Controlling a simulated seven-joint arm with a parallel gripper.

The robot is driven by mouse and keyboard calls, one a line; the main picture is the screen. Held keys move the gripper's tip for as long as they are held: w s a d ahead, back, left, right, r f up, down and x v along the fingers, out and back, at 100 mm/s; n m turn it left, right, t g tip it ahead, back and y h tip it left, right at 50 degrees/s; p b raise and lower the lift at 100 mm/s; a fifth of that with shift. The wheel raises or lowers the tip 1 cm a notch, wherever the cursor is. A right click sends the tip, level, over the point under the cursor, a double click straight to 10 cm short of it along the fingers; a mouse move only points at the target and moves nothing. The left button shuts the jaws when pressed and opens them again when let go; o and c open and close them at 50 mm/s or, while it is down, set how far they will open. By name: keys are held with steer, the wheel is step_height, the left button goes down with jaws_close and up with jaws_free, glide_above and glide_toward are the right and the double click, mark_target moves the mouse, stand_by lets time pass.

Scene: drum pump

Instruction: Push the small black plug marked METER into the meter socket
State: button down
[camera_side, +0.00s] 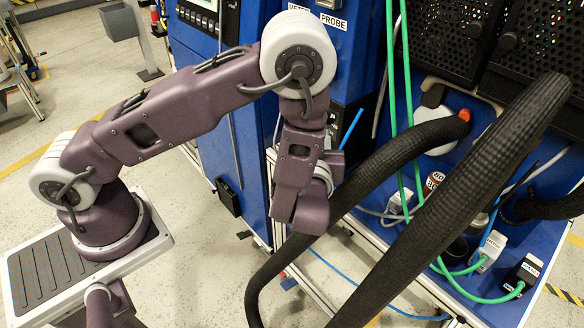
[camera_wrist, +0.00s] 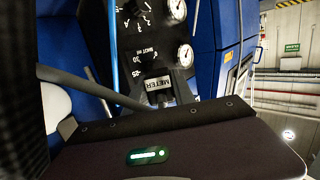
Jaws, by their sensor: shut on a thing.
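The METER plug (camera_wrist: 157,84) shows in the wrist view as a small dark block with a pale label, its lettering upside down. My gripper (camera_wrist: 163,97) is shut on it, in front of the black gauge panel (camera_wrist: 146,42). The wide dark gripper housing with a green light hides most of the fingers and the plug's lower part. I cannot make out the meter socket or tell whether the plug touches it. In the side view my wrist hangs before the blue cabinet (camera_side: 236,150) and hides the plug; METER and PROBE labels (camera_side: 333,21) show above.
Thick black hoses (camera_side: 455,205) cross close to my wrist on the right. Green cables (camera_side: 408,110) hang behind them. Labelled connectors (camera_side: 523,272) and a red-capped bottle (camera_side: 432,183) stand on the blue deck at the right.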

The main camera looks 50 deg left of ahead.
steer(key=s+a+r+n+g+y, duration=0.1)
steer(key=s+a+r, duration=0.2)
steer(key=s+a, duration=0.1)
steer(key=shift+s+r+n+g+y, duration=0.15)
steer(key=shift+n+g+y, duration=0.25)
steer(key=m+t+h, duration=0.7)
steer(key=m+h, duration=0.4)
steer(key=h, duration=0.2)
glide_above(371, 192)
steer(key=f, duration=1.1)
steer(key=shift+w+f, duration=0.2)
steer(key=shift+f, duration=0.05)
steer(key=shift+s+f, duration=0.1)
steer(key=shift+f, duration=3.35)
steer(key=c, duration=1)
jaws_free()
steer(key=shift+o, duration=0.2)
